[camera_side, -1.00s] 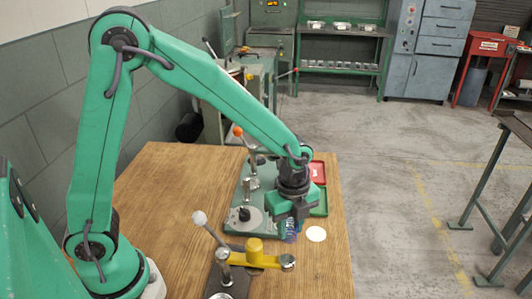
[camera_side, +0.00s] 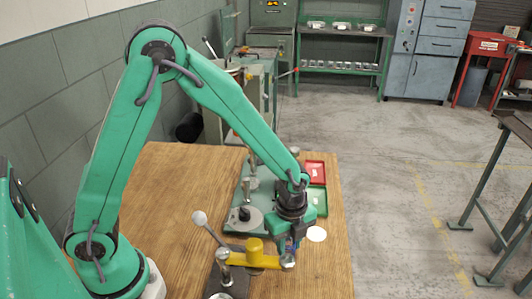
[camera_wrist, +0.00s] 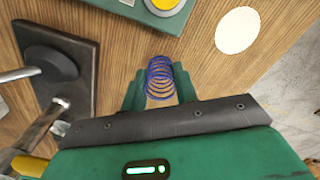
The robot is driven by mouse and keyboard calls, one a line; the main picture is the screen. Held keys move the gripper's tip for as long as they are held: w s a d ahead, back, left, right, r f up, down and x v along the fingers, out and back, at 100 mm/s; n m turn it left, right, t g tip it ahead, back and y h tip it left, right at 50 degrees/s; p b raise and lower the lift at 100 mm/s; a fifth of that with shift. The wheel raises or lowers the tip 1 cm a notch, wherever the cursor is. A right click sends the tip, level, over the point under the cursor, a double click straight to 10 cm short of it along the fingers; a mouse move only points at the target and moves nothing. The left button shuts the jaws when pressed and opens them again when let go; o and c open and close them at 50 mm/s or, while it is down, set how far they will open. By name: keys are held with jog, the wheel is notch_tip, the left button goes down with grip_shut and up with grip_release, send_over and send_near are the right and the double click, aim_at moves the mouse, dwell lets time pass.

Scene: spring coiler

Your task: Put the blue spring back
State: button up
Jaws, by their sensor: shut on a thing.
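The blue spring (camera_wrist: 160,78) stands between the two green fingers of my gripper (camera_wrist: 158,92) in the wrist view, held by both sides. In the side view my gripper (camera_side: 292,240) is low over the right part of the table, just beyond the end of the yellow arm. There the spring (camera_side: 290,247) shows only as a small blue patch, partly hidden by the fingers. I cannot tell whether its lower end touches the table. A white disc (camera_side: 316,234) lies on the wood to the right of my gripper; it also shows in the wrist view (camera_wrist: 237,30).
A yellow arm (camera_side: 255,254) on a dark base, with a white-knobbed lever (camera_side: 199,217), stands close on the left. Behind are the green machine plate (camera_side: 237,214), a red tray (camera_side: 315,168) and a green tray (camera_side: 318,200). The left of the wooden table is clear.

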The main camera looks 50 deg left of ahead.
aim_at(289, 240)
jog(key=shift+f, duration=0.1)
jog(key=o, duration=1)
notch_tip(289, 240, up, 12)
dwell(0.5)
jog(key=shift+r, duration=0.2)
jog(key=s+a+r+n+t, duration=0.5)
jog(key=s+a+r+n, duration=0.6)
jog(key=n, duration=0.9)
jog(key=shift+s+a+t, duration=0.3)
jog(key=shift+s+a, duration=0.3)
jog(key=shift+s, duration=0.9)
